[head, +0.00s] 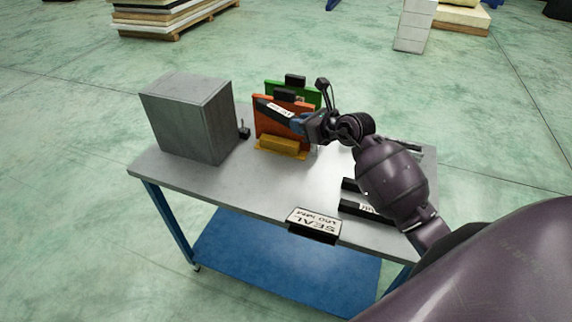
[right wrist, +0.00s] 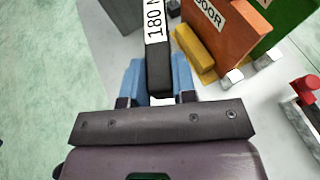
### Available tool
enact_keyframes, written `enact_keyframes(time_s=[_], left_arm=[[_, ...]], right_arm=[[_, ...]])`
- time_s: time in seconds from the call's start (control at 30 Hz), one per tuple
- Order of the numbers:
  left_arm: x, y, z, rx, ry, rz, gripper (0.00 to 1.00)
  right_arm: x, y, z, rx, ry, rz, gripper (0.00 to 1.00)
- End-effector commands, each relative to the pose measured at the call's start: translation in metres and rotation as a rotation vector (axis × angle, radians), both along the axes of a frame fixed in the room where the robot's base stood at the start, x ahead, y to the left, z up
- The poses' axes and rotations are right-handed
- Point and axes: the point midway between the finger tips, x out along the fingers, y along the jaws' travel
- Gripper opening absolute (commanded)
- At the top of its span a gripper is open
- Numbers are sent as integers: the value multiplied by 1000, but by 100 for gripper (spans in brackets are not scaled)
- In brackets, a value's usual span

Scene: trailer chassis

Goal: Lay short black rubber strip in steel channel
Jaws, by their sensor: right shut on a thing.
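My right gripper (head: 298,124) is shut on a short black rubber strip (head: 268,106) with a white label, held above the table in front of the orange panel. In the right wrist view the strip (right wrist: 158,68) sits between the blue fingers (right wrist: 158,82) and points away from me; its label starts with "180". A grey metal piece, possibly the steel channel (right wrist: 303,135), shows at the right edge of that view with a red part by it. In the head view my right arm hides much of the table's right side. My left gripper is not in view.
A grey box (head: 185,125) stands on the table's left. An orange panel (head: 265,128) and a green panel (head: 312,94) stand upright by a yellow block (head: 283,145). Black strips (head: 352,208) lie at right, near a "SEAL" sign (head: 314,222). The front left tabletop (head: 220,185) is clear.

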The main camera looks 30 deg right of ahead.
Motion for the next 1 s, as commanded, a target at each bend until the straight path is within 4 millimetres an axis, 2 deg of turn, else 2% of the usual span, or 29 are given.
enact_keyframes(time_s=[0.4,0.6,0.7,0.87,1.0], left_arm=[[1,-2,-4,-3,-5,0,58],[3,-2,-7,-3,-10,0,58],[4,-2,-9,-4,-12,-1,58],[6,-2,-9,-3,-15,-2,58],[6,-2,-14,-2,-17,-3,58]], right_arm=[[-1,0,-91,1,5,-1,0],[-1,0,-130,2,3,-1,0],[0,0,-142,1,2,-1,0],[0,0,-150,1,1,1,0],[-1,0,-169,2,4,-1,0]])
